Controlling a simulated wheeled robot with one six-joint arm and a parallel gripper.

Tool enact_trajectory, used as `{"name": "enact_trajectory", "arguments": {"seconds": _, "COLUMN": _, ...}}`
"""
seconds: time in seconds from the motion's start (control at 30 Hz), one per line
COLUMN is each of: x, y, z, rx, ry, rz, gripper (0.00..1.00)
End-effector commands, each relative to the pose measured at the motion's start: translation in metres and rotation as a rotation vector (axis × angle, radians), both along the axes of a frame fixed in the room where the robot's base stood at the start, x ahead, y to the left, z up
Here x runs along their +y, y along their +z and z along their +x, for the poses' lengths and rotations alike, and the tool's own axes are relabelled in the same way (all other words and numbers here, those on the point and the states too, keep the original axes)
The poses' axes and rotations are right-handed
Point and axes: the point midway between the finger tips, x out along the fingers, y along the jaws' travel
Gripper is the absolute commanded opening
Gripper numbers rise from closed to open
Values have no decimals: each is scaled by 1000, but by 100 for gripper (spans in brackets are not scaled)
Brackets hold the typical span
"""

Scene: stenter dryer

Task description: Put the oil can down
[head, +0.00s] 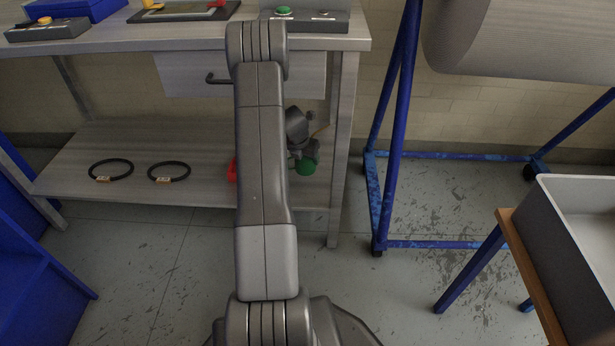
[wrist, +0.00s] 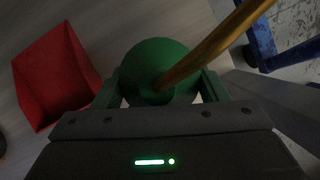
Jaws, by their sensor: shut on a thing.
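The oil can is green and round with a long brass-coloured spout. In the wrist view the oil can (wrist: 150,58) sits between the two fingers of my gripper (wrist: 160,88), which is shut on it. The spout crosses toward the upper right. In the head view the oil can (head: 306,167) shows just right of my arm, at the lower shelf of the workbench. My gripper (head: 301,155) is partly hidden there. I cannot tell whether the can's base touches the shelf.
A red open bin (wrist: 58,75) is left of the can; its edge also shows in the head view (head: 232,171). Two black rings (head: 111,169) (head: 169,171) lie on the lower shelf (head: 75,155). A bench leg (head: 341,150) and blue frame (head: 394,130) stand to the right.

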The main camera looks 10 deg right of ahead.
Motion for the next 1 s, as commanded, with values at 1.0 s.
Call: {"name": "enact_trajectory", "arguments": {"seconds": 1.0, "x": 0, "y": -84, "z": 0, "rx": 1, "ry": 1, "rz": -1, "gripper": 34}}
